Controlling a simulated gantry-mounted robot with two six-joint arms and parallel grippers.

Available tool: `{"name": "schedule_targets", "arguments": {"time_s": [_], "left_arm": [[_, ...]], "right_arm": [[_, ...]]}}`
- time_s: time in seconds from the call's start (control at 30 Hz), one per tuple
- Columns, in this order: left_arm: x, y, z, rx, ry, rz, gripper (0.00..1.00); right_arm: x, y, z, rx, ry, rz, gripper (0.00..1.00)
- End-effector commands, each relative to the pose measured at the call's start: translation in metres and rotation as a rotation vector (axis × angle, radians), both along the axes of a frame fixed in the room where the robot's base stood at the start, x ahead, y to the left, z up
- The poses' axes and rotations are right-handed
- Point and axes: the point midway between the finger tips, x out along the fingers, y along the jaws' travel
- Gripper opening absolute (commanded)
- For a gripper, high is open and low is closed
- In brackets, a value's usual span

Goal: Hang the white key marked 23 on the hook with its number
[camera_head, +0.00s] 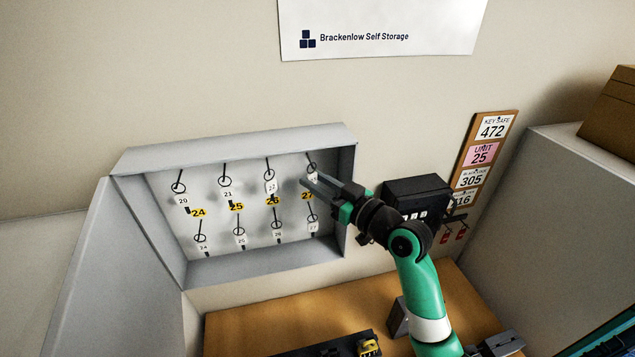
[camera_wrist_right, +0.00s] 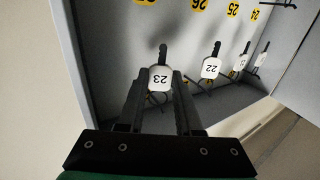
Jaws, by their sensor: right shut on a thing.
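The white key tag marked 23 (camera_wrist_right: 159,78) is between the fingertips of my right gripper (camera_wrist_right: 160,92), which is shut on it. My left gripper is not in view.
White tags 20 (camera_head: 183,201), 21 (camera_head: 228,195) and 22 (camera_head: 270,187) hang to the left in the upper row. More tags hang below, under yellow labels 24 to 27. The cabinet's right wall is close to my gripper. A black box (camera_head: 415,190) is on the wall beside it.

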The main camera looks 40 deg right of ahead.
Motion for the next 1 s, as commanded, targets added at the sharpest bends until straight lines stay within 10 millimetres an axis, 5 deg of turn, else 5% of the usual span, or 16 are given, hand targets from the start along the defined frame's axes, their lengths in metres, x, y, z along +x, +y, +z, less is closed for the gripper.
{"name": "schedule_targets", "arguments": {"time_s": [0.4, 0.43, 0.6, 1.0], "left_arm": [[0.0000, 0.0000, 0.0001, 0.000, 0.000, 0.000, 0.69], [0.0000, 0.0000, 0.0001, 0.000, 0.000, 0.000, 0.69], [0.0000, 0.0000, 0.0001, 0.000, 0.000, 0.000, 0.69], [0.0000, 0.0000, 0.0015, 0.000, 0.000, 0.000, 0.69]], "right_arm": [[0.0000, 0.0001, 0.0002, 0.000, 0.000, 0.000, 0.03], [0.0000, 0.0000, 0.0002, 0.000, 0.000, 0.000, 0.39], [-0.0001, 0.0000, 0.0001, 0.000, 0.000, 0.000, 0.69], [-0.0018, 0.0032, 0.0000, 0.000, 0.001, 0.006, 0.69]]}}
